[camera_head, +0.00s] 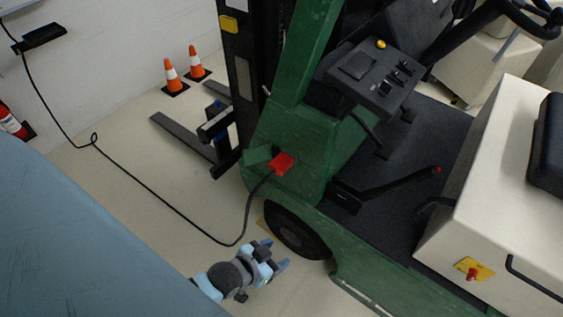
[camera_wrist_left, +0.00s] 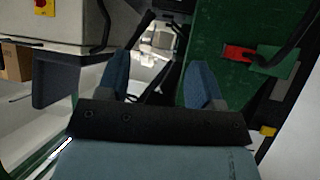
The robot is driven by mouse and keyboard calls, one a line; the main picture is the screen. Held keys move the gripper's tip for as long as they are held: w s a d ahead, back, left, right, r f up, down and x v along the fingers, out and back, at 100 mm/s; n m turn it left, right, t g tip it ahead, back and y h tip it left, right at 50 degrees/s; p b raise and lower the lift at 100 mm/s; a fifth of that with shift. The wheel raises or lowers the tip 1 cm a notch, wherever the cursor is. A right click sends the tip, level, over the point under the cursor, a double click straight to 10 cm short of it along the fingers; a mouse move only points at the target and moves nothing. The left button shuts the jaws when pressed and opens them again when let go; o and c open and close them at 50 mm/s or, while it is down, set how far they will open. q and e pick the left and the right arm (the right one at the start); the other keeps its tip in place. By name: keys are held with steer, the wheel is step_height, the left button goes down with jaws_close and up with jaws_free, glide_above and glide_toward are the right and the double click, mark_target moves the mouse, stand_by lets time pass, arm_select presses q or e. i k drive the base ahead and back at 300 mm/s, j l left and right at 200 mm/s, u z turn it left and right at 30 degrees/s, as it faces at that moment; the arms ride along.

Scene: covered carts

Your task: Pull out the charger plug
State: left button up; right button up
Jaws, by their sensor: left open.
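The red charger plug (camera_head: 281,164) sits at the side of the green forklift (camera_head: 310,150), with a black cable (camera_head: 160,200) running from it down to the floor and up to the wall. In the left wrist view the red plug (camera_wrist_left: 238,53) shows at the upper right, beside a green flap (camera_wrist_left: 278,60). My left gripper (camera_head: 276,258) is open and empty, below the plug near the front wheel, and apart from it. Its two blue fingers (camera_wrist_left: 158,82) stand spread in the left wrist view. My right gripper is not in view.
The forklift's front wheel (camera_head: 297,232) is close to my left gripper. Two orange cones (camera_head: 173,76) and the forks (camera_head: 185,137) are at the upper left. A blue-grey covered surface (camera_head: 70,250) fills the lower left.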

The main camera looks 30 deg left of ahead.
mark_target(283, 162)
steer(key=j+u, duration=0.15)
steer(key=j, duration=1.45)
steer(key=i+j+u, duration=0.15)
steer(key=j, duration=1.4)
steer(key=k+j, duration=0.05)
